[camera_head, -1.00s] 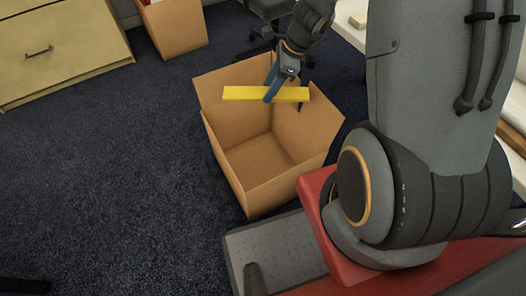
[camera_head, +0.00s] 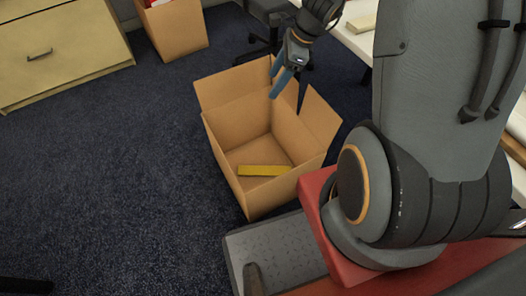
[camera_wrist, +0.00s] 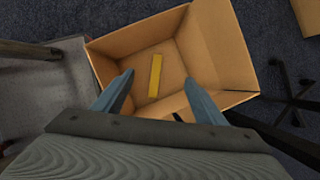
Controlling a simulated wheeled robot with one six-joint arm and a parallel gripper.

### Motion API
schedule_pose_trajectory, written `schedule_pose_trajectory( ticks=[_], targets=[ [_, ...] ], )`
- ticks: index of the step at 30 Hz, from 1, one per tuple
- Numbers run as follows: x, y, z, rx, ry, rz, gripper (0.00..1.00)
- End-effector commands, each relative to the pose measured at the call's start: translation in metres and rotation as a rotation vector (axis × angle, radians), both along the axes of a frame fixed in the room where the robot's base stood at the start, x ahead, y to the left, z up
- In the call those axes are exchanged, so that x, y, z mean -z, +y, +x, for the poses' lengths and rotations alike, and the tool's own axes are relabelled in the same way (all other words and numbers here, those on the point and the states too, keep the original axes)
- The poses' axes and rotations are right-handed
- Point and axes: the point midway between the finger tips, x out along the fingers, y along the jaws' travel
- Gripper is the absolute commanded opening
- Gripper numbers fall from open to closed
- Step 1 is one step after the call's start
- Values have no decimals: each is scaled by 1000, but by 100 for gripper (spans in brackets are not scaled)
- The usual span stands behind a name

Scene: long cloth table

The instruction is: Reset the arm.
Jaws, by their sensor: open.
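My gripper (camera_head: 289,88) is open and empty above the back right part of an open cardboard box (camera_head: 223,136). Its two blue-grey fingers are spread apart in the wrist view (camera_wrist: 160,98). A yellow bar (camera_head: 264,170) lies flat on the floor of the box, apart from the fingers. The bar also shows in the wrist view (camera_wrist: 155,75), inside the box (camera_wrist: 220,40), below and between the fingertips.
A second cardboard box (camera_head: 178,30) stands at the back, with a wooden drawer cabinet (camera_head: 60,45) at the back left. A dark wheeled chair (camera_head: 262,42) and a white table (camera_head: 362,42) are behind my gripper. Carpet (camera_head: 110,170) on the left is clear.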

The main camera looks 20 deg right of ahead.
Motion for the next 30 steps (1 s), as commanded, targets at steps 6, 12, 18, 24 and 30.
schedule_pose_trajectory(
  ticks=[6, 12, 18, 24, 30],
  targets=[
    [-22, -9, -3, 0, -1, 0, 65],
    [-24, -10, -3, 0, 0, 0, 65],
    [-24, -10, -3, 0, 0, 0, 65],
    [-29, -5, -5, -34, -10, -5, 65],
    [-72, 38, -28, -385, -96, -56, 65]
  ],
)
